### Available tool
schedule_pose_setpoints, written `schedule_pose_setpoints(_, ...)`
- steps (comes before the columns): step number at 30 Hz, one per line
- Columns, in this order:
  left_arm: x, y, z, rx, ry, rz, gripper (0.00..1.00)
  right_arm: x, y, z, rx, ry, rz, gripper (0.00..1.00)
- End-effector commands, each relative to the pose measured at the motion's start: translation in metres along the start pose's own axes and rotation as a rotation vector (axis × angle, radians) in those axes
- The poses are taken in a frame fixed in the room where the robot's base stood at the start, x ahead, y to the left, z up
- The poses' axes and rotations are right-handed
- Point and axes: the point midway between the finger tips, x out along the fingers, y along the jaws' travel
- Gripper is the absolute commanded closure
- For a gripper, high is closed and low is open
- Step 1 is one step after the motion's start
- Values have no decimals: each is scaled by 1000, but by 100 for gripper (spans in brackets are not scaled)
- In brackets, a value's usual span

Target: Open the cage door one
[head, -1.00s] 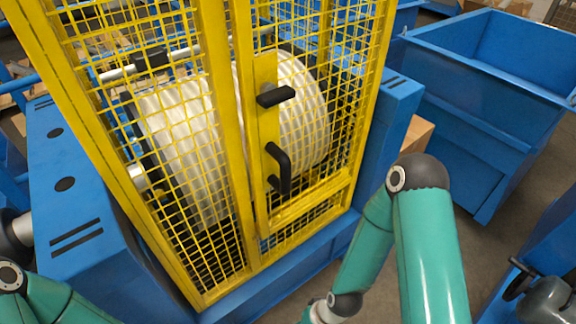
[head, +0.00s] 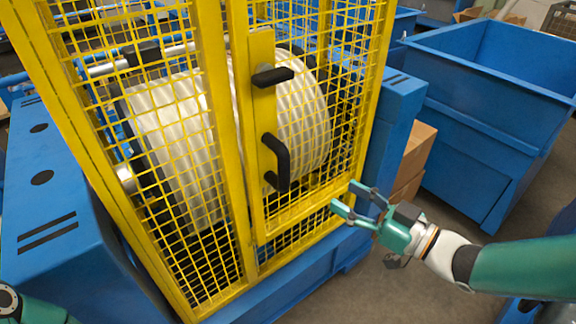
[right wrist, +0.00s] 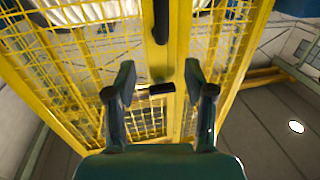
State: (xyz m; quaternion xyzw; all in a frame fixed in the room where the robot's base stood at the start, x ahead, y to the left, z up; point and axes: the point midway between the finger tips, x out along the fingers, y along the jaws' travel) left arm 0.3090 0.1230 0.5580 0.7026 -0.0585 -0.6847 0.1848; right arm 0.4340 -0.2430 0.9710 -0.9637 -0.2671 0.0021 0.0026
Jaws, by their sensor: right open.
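The cage door (head: 262,215) is a yellow mesh panel in a yellow frame, and it looks shut. It carries a black upright handle (head: 278,162) and, above that, a black latch lever (head: 272,77) that points to the right. My right gripper (head: 343,197) is open and empty, in front of the door's lower right corner, to the right of and below the handle. In the right wrist view the open fingers (right wrist: 158,85) frame the yellow mesh, with black door hardware (right wrist: 161,20) beyond them. My left gripper is not seen; only part of my left arm shows at lower left.
A white ribbed drum (head: 300,110) sits behind the mesh. Blue machine housings (head: 45,190) flank the cage. A blue bin (head: 490,110) and cardboard boxes (head: 416,148) stand to the right. Open floor (head: 390,295) lies in front of the cage at right.

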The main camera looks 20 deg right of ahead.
Motion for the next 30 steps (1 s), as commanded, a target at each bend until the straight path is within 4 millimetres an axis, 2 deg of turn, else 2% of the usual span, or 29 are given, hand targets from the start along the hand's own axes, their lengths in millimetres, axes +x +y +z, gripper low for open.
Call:
schedule_pose_setpoints(7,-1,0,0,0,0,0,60,24,-3,-3,-6,5,-13,46)
schedule_pose_setpoints(21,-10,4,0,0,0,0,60,124,-3,-3,-6,3,-10,46)
schedule_pose_setpoints(27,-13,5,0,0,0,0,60,153,-2,-3,-6,2,-7,46)
schedule_pose_setpoints(30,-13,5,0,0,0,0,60,161,-2,-3,-6,3,-7,46)
